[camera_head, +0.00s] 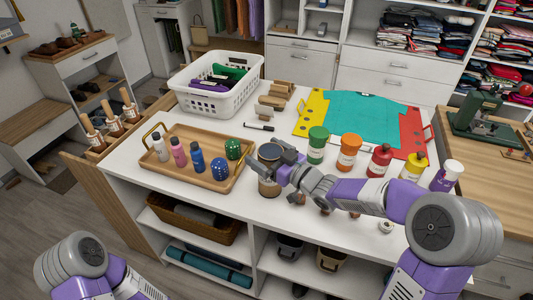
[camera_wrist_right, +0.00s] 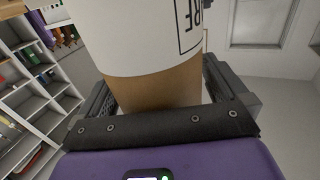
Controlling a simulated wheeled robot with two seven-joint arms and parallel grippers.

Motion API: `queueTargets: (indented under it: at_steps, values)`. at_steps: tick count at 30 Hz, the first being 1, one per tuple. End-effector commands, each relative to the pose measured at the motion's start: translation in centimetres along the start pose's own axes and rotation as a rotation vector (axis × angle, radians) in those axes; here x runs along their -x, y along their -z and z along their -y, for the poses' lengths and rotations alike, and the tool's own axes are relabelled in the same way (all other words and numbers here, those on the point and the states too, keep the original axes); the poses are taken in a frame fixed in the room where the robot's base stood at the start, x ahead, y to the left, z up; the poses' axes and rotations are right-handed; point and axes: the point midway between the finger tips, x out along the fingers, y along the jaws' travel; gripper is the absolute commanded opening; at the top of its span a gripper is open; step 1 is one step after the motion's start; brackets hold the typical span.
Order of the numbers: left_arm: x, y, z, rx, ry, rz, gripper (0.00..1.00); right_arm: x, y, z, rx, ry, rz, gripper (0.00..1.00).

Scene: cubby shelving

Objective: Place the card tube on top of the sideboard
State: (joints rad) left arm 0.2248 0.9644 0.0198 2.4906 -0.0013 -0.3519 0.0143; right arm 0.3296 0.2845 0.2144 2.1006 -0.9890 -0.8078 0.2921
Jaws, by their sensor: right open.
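The card tube (camera_head: 269,168) is a brown cylinder that appears to stand upright on the white top of the sideboard (camera_head: 225,205), near its front edge. My right gripper (camera_head: 284,168) is at the tube's right side. In the right wrist view the tube (camera_wrist_right: 155,88), brown with a white lettered label, fills the space between the two open fingers. Whether the fingers touch it I cannot tell. My left arm shows at the lower left, but its gripper is out of the picture.
A wooden tray (camera_head: 190,171) with small bottles and dice cups stands left of the tube. Several paint bottles (camera_head: 348,152) stand in a row to the right, close to my arm.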

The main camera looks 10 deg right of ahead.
Motion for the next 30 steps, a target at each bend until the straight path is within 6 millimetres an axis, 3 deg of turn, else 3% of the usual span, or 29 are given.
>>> queueTargets:
  at_steps: [5,15,21,30]
  values:
    - [0.5,0.0,-0.2,0.000,0.000,0.000,0.00,0.7,0.5,-0.1,0.002,-0.002,0.000,1.00]
    - [1.8,-0.1,-0.7,0.000,0.000,0.000,0.00,7.9,0.5,-0.1,0.001,-0.005,0.002,1.00]
    - [2.2,-0.1,-0.8,0.000,0.000,0.000,0.00,10.9,0.5,-0.1,0.000,-0.002,0.001,1.00]
    - [2.3,-0.1,-0.9,0.000,0.000,0.000,0.00,12.1,0.4,0.0,0.000,0.000,0.000,1.00]
